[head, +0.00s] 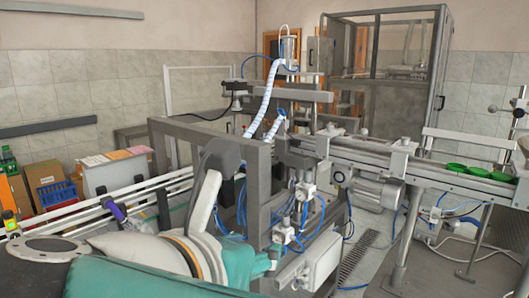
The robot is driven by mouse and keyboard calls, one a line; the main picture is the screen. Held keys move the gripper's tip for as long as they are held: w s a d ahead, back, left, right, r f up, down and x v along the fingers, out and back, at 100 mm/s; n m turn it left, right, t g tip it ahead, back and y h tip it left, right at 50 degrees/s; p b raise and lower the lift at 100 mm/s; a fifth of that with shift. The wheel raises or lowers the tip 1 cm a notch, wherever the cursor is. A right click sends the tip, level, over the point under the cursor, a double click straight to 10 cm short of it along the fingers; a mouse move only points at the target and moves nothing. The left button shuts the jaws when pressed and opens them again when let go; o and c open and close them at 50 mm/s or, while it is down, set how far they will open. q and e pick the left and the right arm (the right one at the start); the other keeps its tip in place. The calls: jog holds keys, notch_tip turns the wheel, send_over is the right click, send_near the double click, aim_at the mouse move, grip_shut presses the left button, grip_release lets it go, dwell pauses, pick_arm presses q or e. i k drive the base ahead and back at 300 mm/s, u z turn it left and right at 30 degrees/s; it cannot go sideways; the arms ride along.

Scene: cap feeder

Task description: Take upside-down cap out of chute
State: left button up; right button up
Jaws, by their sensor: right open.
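Green caps (479,172) lie in a row in the metal chute (375,160) at the right of the head view. They are small, and I cannot tell surely which one is upside-down. My right arm, with a teal cover and a pale link, fills the lower left foreground. Its gripper (274,257) seems to be at the end of the teal cover, low in front of the machine frame and well left of the caps. It is open, and its fingers are hard to make out. My left gripper is not in view.
A grey machine frame (257,165) with blue hoses and valves stands between my arm and the chute. A glazed cabinet (385,75) stands behind. Boxes and a blue crate (57,193) are at the left. A motor (378,190) hangs under the chute.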

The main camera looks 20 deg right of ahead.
aim_at(454, 166)
jog(key=u, duration=0.45)
jog(key=i, duration=0.15)
jog(key=z, duration=2.1)
jog(key=i, duration=1.65)
jog(key=u, duration=0.25)
